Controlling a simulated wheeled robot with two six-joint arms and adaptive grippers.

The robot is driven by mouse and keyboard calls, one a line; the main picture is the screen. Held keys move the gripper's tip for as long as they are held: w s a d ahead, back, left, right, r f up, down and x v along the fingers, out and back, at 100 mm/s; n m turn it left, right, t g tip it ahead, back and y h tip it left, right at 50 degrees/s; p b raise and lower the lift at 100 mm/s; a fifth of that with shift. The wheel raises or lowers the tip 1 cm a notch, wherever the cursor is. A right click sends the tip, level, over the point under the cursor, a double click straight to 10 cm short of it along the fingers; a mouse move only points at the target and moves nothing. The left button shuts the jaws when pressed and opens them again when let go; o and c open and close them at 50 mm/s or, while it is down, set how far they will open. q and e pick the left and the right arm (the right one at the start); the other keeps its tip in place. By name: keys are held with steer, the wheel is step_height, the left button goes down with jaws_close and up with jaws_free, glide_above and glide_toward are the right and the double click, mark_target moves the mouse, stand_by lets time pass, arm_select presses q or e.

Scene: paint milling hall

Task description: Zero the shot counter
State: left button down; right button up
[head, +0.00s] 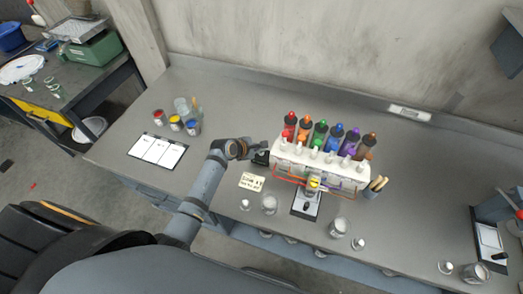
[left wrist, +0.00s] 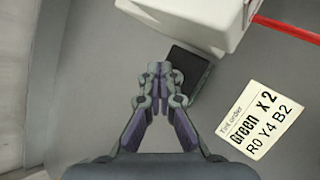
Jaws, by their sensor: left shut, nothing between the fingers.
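A small dark box (head: 261,158), which may be the shot counter, sits at the left end of the white dispenser (head: 335,177). The dark box also shows in the left wrist view (left wrist: 196,66), partly behind my fingers; no digits or button on it can be made out. My left gripper (head: 264,147) is shut and empty, above the bench beside the box. In the left wrist view its fingertips (left wrist: 158,68) overlap the box's left edge; whether they touch it I cannot tell. My right gripper is not in view.
A tint order card (left wrist: 262,122) reads "Green X 2, R0 Y4 B2". Several coloured bottles (head: 320,133) stand on the dispenser, with a cup (head: 313,184) below its front. Jars, paint cans (head: 176,122) and a white sheet (head: 157,151) stand or lie on the grey bench (head: 225,95).

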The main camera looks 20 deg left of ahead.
arm_select(q)
steer(key=shift+r, duration=0.1)
step_height(320, 180, up, 3)
steer(key=p, duration=0.3)
steer(key=shift+r+p, duration=0.1)
steer(key=shift+p, duration=0.25)
steer(key=shift+r, duration=0.9)
steer(key=shift+s, duration=0.1)
